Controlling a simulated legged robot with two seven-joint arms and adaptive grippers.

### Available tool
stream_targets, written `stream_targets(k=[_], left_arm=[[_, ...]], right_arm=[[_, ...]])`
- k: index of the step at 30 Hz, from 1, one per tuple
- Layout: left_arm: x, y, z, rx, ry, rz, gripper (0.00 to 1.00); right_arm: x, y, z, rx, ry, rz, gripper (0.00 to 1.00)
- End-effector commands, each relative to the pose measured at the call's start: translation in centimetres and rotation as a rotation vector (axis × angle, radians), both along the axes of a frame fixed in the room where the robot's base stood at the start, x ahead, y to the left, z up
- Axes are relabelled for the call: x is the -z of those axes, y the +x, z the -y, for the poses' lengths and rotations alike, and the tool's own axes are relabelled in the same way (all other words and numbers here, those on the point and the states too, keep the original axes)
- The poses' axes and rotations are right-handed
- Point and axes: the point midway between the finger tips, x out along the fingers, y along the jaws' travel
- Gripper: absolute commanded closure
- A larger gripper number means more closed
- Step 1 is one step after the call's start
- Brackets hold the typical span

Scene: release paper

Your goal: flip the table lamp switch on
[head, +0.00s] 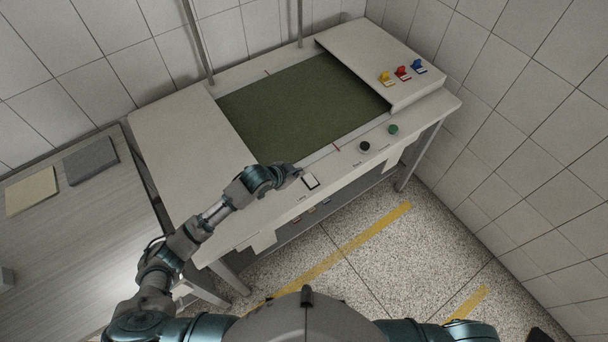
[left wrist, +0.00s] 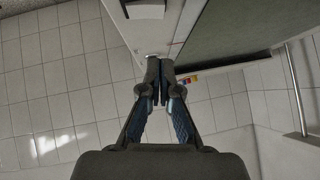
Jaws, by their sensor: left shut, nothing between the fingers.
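The lamp switch (head: 310,181) is a white rocker in a dark frame on the front strip of the white table (head: 176,130). A small label lies just in front of it. My left gripper (head: 297,172) is shut and empty, close beside the switch on its left. In the left wrist view, the shut fingers (left wrist: 160,80) point at the table's front strip, and the white switch (left wrist: 146,9) shows at the top edge. I cannot tell whether the fingers touch the table, nor which way the rocker is set. My right gripper is out of view.
A green panel (head: 300,108) fills the table's middle. A black knob (head: 364,147) and a green button (head: 393,129) sit right of the switch. Yellow, red (head: 403,73) and blue switches stand at the back right. A side desk (head: 70,230) stands at left.

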Motion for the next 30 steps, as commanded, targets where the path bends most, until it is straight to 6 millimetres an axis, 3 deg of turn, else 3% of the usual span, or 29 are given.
stream_targets(k=[8, 15, 30], left_arm=[[4.1, 3.1, 2.9, 0.0, 0.001, -0.001, 1.0], [7.1, 3.6, 2.3, -0.001, 0.0, -0.001, 1.0], [7.9, 3.8, 2.1, 0.0, -0.003, -0.008, 1.0]], right_arm=[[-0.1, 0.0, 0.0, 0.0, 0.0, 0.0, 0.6], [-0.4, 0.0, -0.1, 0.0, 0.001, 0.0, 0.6], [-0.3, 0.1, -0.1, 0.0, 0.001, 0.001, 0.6]])
